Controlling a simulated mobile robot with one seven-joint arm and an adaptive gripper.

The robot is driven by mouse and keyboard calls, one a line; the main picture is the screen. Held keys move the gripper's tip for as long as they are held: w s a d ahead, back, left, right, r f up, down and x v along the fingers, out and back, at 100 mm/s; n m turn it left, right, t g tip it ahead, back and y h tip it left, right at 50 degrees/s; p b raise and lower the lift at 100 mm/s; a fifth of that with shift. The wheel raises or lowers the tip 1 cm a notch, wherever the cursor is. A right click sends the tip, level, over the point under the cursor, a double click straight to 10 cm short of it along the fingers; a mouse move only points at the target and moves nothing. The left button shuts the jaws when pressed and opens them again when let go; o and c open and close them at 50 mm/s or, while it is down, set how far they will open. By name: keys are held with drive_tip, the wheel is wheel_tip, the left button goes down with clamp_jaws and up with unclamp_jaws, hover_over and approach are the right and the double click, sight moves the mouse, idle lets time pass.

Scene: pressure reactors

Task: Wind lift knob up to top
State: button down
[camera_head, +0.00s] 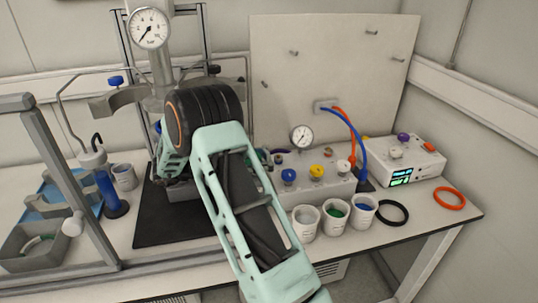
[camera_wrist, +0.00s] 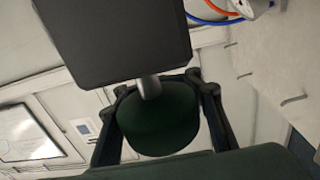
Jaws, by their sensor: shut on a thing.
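In the wrist view, a dark green rounded knob (camera_wrist: 157,128) sits between the fingers of my gripper (camera_wrist: 162,92), which is shut on it. A short grey shaft (camera_wrist: 149,87) joins the knob to a dark box (camera_wrist: 115,40). In the head view, my gripper (camera_head: 173,163) points down behind my wrist, beside the reactor stand; the knob and fingertips are hidden there. The reactor head with its round pressure gauge (camera_head: 148,27) is high on the stand, above a grey clamp ring (camera_head: 118,102). How high the lift stands cannot be told.
Right of my arm is a valve block (camera_head: 316,185) with coloured knobs and a gauge. Three white cups (camera_head: 305,222) stand before it. A control box (camera_head: 402,160) and an orange ring (camera_head: 449,198) lie farther right. A grey frame (camera_head: 75,190) and blue tray (camera_head: 62,195) are left.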

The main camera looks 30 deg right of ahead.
drive_tip(key=shift+s+a+f+m+g+y, duration=0.15)
drive_tip(key=shift+s+m+g+y, duration=0.15)
drive_tip(key=shift+m+g, duration=0.35)
drive_tip(key=shift+s+a+f+m+g+y, duration=0.15)
drive_tip(key=shift+m+g+y, duration=0.25)
drive_tip(key=shift+g, duration=0.55)
drive_tip(key=shift+s+r, duration=0.1)
drive_tip(key=c, duration=1.4)
unclamp_jaws()
drive_tip(key=shift+c, duration=0.2)
drive_tip(key=shift+r, duration=0.1)
wheel_tip(320, 180, up, 10)
drive_tip(key=shift+d, duration=0.1)
